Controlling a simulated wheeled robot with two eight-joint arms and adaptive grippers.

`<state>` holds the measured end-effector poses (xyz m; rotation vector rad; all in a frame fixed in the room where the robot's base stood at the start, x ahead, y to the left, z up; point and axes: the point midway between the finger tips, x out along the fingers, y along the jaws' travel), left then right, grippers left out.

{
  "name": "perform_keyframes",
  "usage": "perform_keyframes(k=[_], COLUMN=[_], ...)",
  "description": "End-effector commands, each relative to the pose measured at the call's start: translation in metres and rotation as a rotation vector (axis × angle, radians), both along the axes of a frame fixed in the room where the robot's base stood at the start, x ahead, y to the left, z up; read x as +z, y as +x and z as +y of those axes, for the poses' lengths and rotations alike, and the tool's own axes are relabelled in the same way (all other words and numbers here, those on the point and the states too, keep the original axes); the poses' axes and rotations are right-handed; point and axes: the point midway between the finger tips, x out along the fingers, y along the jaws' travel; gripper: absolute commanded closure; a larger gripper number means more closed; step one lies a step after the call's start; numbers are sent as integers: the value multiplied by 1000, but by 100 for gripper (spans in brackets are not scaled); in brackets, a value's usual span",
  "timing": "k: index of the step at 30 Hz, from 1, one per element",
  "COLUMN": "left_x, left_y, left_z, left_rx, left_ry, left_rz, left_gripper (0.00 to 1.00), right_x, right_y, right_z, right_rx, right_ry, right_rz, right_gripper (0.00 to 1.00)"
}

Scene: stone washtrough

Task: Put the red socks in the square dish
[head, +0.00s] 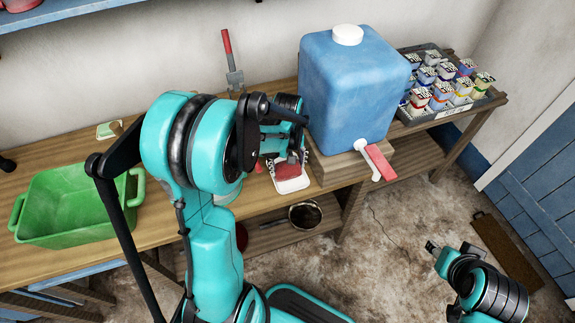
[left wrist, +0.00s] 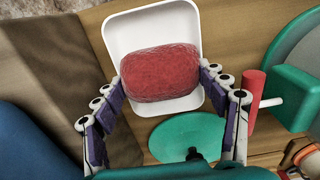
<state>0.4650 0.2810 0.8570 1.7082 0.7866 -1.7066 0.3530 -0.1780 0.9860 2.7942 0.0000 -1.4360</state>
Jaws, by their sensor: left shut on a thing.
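The red socks (left wrist: 160,77) show as a rounded red bundle over the white square dish (left wrist: 125,38) in the left wrist view. My left gripper (left wrist: 161,84) is shut on the bundle, with a finger at each side. In the head view the socks (head: 286,169) appear at the dish (head: 293,184), near the bench's front edge, partly behind my left gripper (head: 291,158). I cannot tell whether the bundle touches the dish floor. My right gripper (head: 432,247) is far from the dish, over the floor; its fingers are too small to read.
A blue water container (head: 350,85) with a red-handled tap (head: 379,162) stands on a wooden block right of the dish. A crate (head: 446,112) of small cartons is farther right. A green tub (head: 75,205) stands on the left. A round green thing (left wrist: 185,140) lies beside the dish.

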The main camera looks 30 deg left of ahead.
Motion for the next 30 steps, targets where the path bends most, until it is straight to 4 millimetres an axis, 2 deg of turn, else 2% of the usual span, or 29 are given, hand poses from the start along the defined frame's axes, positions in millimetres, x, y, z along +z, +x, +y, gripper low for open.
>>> perform_keyframes(k=[1,2,3,4,13,17,30], left_x=[-3,-2,-2,-2,-1,7,98], left_y=[0,0,0,0,0,0,0], left_z=[0,0,0,0,0,0,0], left_rx=[0,0,0,0,0,0,0], left_ry=[0,0,0,0,0,0,0], left_rz=[0,0,0,0,0,0,0], left_gripper=[58,20,9,7,7,7,7], right_x=[-3,-2,-2,-1,-1,5,40], right_y=[0,0,0,0,0,0,0], right_z=[0,0,0,0,0,0,0], right_rx=[0,0,0,0,0,0,0], right_ry=[0,0,0,0,0,0,0], right_rz=[0,0,0,0,0,0,0], right_gripper=[60,60,60,60,60,60,60])
